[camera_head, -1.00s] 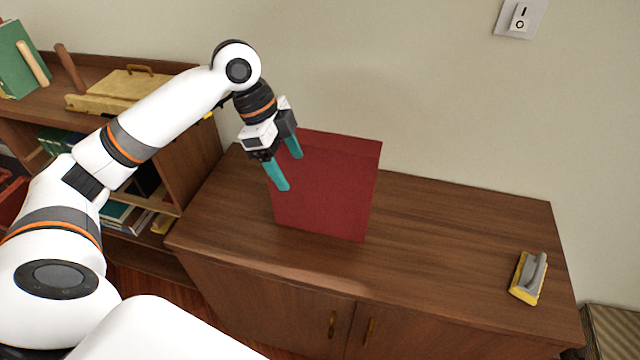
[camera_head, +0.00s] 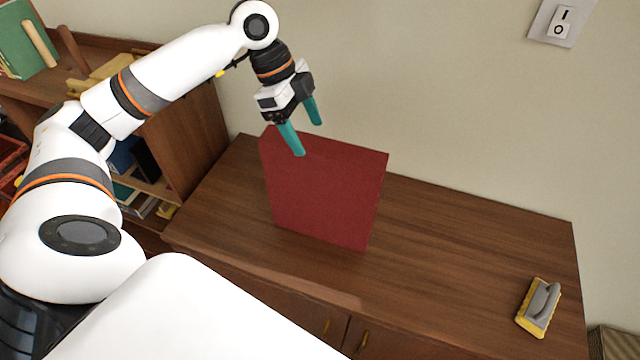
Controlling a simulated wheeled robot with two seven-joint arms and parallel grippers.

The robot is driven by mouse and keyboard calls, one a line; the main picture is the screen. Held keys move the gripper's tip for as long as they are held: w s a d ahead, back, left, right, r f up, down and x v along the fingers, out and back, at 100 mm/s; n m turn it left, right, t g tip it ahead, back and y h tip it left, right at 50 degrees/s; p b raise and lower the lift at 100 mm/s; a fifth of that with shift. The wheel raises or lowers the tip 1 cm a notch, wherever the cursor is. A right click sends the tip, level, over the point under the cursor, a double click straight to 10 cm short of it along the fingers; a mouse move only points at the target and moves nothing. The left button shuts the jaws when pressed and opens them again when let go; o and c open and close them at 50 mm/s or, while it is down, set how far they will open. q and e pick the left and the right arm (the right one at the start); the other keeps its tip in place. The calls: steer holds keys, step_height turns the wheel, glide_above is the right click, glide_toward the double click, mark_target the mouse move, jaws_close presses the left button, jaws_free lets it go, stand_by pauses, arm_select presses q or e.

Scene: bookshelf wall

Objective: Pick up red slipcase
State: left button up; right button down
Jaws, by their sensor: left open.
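The red slipcase (camera_head: 325,200) stands upright on the wooden cabinet top, its broad face toward me. My left gripper (camera_head: 308,138) is open, with teal fingers pointing down at the slipcase's top edge, left of its middle. One finger overlaps the front face near the top; the other shows higher, toward the back. The fingers hold nothing, and I cannot tell whether they touch the slipcase. My right gripper is not in view.
The cabinet top (camera_head: 460,245) is clear around the slipcase. A yellow and grey brush-like block (camera_head: 538,307) lies at its right end. A bookshelf (camera_head: 195,125) with books stands on the left. The wall with a switch (camera_head: 562,22) is behind.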

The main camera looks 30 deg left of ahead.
mark_target(314, 143)
arm_select(q)
steer(key=shift+x, duration=1.1)
steer(key=shift+w+d+f, duration=0.1)
steer(key=shift+d+f, duration=0.05)
steer(key=shift+f, duration=0.15)
steer(key=shift+d+f+p, duration=0.2)
steer(key=shift+f+p, duration=0.1)
steer(key=shift+p, duration=0.1)
steer(key=p+x, duration=0.1)
steer(key=x, duration=0.2)
steer(key=shift+d+f, duration=0.35)
steer(key=shift+f, duration=0.3)
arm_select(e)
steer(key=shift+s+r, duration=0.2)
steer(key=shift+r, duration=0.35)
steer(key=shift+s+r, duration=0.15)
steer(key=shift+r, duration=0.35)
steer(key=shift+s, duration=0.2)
arm_select(q)
steer(key=shift+f+p, duration=0.2)
steer(key=shift+p, duration=0.25)
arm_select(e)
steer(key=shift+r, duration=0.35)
